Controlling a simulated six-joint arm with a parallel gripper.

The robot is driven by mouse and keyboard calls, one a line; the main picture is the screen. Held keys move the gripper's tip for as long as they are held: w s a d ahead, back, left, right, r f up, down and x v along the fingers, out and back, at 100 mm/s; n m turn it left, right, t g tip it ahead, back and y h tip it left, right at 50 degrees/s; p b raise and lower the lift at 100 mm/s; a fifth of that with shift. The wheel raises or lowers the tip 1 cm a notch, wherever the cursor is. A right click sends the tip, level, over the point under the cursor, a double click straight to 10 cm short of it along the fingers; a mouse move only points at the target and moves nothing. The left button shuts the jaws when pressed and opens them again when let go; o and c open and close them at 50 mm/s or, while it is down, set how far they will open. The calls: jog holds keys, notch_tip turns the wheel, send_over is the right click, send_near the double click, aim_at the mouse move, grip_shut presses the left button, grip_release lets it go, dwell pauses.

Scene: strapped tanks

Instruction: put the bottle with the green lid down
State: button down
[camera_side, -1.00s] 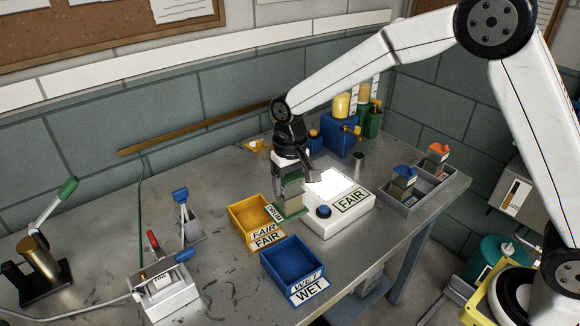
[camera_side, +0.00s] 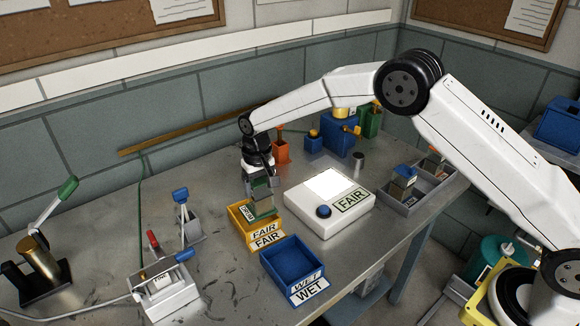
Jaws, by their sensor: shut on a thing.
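My gripper (camera_side: 262,184) is shut on the bottle with the green lid (camera_side: 263,206), over the yellow FAIR bin (camera_side: 240,226). The bottle's lower part shows at the bin's opening, with a small label (camera_side: 248,213) on its left side. The jaws hide much of the bottle, including most of its lid. I cannot tell whether it touches the bin's floor.
A blue WET bin (camera_side: 292,262) stands in front. A white device with a FAIR display (camera_side: 330,203) is close on the right. A grey tray (camera_side: 412,205) holds bottles with blue and orange lids. Lever fixtures (camera_side: 168,292) stand at the left.

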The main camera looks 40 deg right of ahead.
aim_at(255, 199)
jog(key=shift+w+a+f, duration=0.15)
jog(key=shift+w+f, duration=0.65)
jog(key=shift+f, duration=0.05)
jog(key=shift+f, duration=0.1)
jog(key=shift+w+f, duration=0.1)
jog(key=shift+w, duration=0.05)
jog(key=shift+f, duration=1.55)
jog(key=shift+f, duration=0.1)
grip_release()
jog(key=shift+f, duration=0.1)
notch_tip(255, 199, up, 12)
jog(key=shift+r, duration=0.15)
